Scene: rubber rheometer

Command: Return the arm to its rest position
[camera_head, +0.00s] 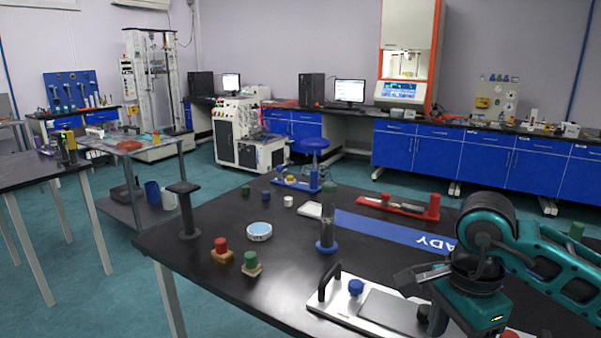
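My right arm, teal and black, comes in from the right edge over the front right of the black table (205,262). Its gripper (418,277) points left, above a silver plate with a black handle (345,312). Grey finger parts show, but the gap between them is not clear, and I see nothing held. The gripper and wrist hide part of the plate and the table behind. My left arm and gripper are out of view. The orange and white rheometer (437,50) stands on the back counter, far from the gripper.
A dark cylinder on a blue base (326,248) stands left of the gripper. A red fixture (400,207) lies behind it. A round blue-white dish (259,231) and red (221,245) and green (251,261) knobbed pieces sit further left.

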